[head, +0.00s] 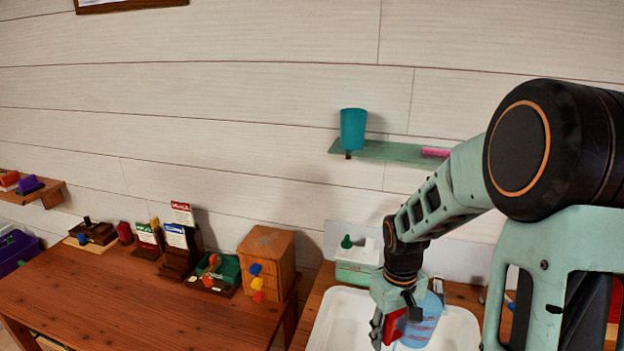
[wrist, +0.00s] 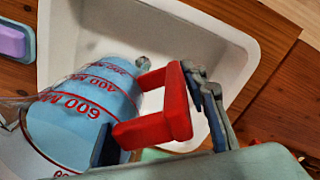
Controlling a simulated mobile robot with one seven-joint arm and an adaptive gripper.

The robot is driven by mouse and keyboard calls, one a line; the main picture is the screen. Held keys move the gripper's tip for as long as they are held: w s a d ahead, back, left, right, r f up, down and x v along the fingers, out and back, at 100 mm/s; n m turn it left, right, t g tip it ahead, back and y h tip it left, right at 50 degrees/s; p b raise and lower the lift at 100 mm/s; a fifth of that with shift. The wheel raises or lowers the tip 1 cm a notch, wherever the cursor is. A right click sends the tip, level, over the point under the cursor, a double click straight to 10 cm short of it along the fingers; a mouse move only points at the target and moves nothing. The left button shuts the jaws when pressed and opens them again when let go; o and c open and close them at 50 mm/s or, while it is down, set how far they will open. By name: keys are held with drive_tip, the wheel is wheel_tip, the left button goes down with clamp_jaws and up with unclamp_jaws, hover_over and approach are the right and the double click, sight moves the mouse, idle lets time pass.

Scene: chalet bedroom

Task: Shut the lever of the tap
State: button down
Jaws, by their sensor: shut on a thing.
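A clear jug of blue with red volume marks (wrist: 80,105) stands in or just over the white basin (wrist: 215,45). It also shows partly behind my gripper in the head view (head: 425,322). Its red handle (wrist: 180,100) lies between my two dark blue finger pads. My gripper (wrist: 160,136) is shut on this red handle; in the head view it is low over the basin (head: 388,330). I cannot make out a tap lever in either view; my arm hides part of the area behind the basin.
A pale box with a green knob (head: 356,265) stands behind the basin. A shelf (head: 385,152) with a teal cup (head: 353,130) is on the wall above. A wooden table (head: 130,305) with a wooden box (head: 266,262) and small items is at left; its front is clear.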

drive_tip(key=shift+w+a+r+m, duration=0.15)
drive_tip(key=shift+w+a+m, duration=0.05)
drive_tip(key=shift+a+m, duration=0.45)
drive_tip(key=shift+w+a+r+m, duration=0.1)
drive_tip(key=shift+w+a+m, duration=0.1)
drive_tip(key=shift+a+m, duration=0.45)
drive_tip(key=shift+w+a+r+m, duration=0.2)
drive_tip(key=shift+a+m, duration=0.25)
drive_tip(key=shift+m, duration=0.35)
